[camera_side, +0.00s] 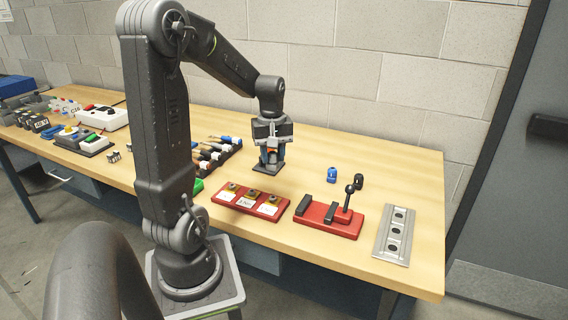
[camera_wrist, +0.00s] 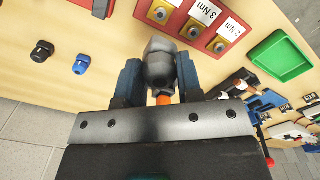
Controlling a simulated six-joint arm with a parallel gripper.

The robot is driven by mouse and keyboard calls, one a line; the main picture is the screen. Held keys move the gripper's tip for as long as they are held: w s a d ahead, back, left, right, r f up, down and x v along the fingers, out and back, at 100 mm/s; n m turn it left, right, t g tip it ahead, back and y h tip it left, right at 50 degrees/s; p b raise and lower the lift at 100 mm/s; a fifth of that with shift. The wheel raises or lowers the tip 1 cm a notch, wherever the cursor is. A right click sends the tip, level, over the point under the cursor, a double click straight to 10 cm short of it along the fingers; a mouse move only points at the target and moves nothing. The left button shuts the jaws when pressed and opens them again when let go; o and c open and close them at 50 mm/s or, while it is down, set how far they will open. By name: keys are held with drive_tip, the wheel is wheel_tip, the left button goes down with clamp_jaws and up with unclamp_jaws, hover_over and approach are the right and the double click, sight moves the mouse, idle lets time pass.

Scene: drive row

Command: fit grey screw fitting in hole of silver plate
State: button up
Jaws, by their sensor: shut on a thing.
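The grey screw fitting (camera_wrist: 160,62) is between the two blue fingers of my gripper (camera_wrist: 158,84) in the wrist view, with an orange part showing behind it. My gripper is shut on it. In the side view my gripper (camera_side: 269,156) points down just above a small dark square base (camera_side: 267,169) on the table. I cannot tell whether the fitting touches that base. The silver plate (camera_side: 404,217) lies flat at the table's right end, with a row of three dark round holes. It is well to the right of my gripper.
A blue fitting (camera_side: 332,175) and a black fitting (camera_side: 358,182) stand on the table to the right. Screwdrivers lie left.

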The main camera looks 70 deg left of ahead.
wheel_tip(320, 180, up, 5)
drive_tip(key=shift+s+a+r, duration=0.1)
drive_tip(key=w+d, duration=0.8)
drive_tip(key=w, duration=0.5)
drive_tip(key=w+d, duration=0.5)
drive_tip(key=d, duration=0.4)
drive_tip(key=w+d, duration=0.5)
drive_tip(key=d, duration=0.4)
drive_tip(key=shift+a+f, duration=0.15)
drive_tip(key=shift+f, duration=8.45)
drive_tip(key=shift+f, duration=0.55)
drive_tip(key=o, duration=1.1)
drive_tip(key=shift+c, duration=0.2)
drive_tip(key=shift+r, duration=0.15)
